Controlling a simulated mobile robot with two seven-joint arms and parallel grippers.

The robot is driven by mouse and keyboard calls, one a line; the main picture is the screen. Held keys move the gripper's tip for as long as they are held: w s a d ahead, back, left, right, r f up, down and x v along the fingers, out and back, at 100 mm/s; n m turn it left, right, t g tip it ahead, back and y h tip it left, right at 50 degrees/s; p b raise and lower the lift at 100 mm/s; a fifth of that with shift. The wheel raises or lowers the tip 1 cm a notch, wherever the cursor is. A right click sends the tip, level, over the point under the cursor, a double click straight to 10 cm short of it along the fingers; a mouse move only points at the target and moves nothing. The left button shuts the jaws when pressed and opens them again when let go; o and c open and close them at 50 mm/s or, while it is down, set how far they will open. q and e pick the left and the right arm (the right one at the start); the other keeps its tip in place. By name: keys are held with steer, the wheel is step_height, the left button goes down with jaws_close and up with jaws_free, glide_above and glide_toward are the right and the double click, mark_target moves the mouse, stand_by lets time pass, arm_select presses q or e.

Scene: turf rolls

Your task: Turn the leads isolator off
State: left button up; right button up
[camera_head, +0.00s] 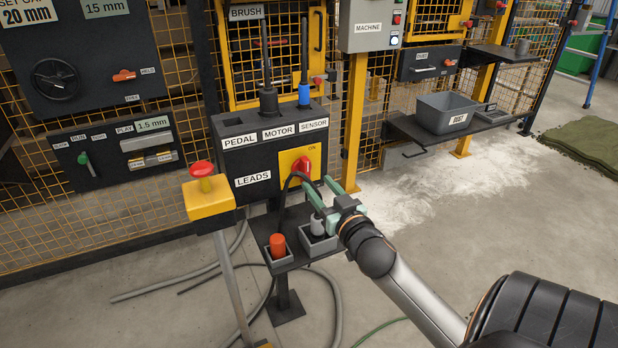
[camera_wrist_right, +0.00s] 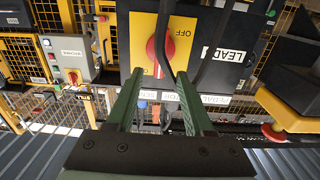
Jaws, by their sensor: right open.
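The leads isolator is a red rotary knob (camera_head: 302,165) on a yellow plate (camera_head: 287,158), on the front of a black box labelled LEADS (camera_head: 253,179). "ON" shows at the plate's top in the head view. In the right wrist view the red knob (camera_wrist_right: 157,52) lies just beyond the fingertips, with "OFF" on the plate (camera_wrist_right: 182,22). I cannot tell for certain which mark the knob points at. My right gripper (camera_head: 311,183) is open in front of the plate; it also shows in the right wrist view (camera_wrist_right: 160,76). Its fingers appear apart from the knob. My left gripper is out of view.
A black cable (camera_head: 283,200) loops past the isolator and fingers. Below are an orange plug (camera_head: 277,244) and a grey plug (camera_head: 317,224) in holders. Blue and black plugs top the box. A grey dust bin (camera_head: 447,112) sits right.

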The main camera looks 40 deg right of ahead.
mark_target(308, 171)
steer(key=shift+b+x, duration=0.5)
steer(key=shift+x, duration=2.2)
jaws_close()
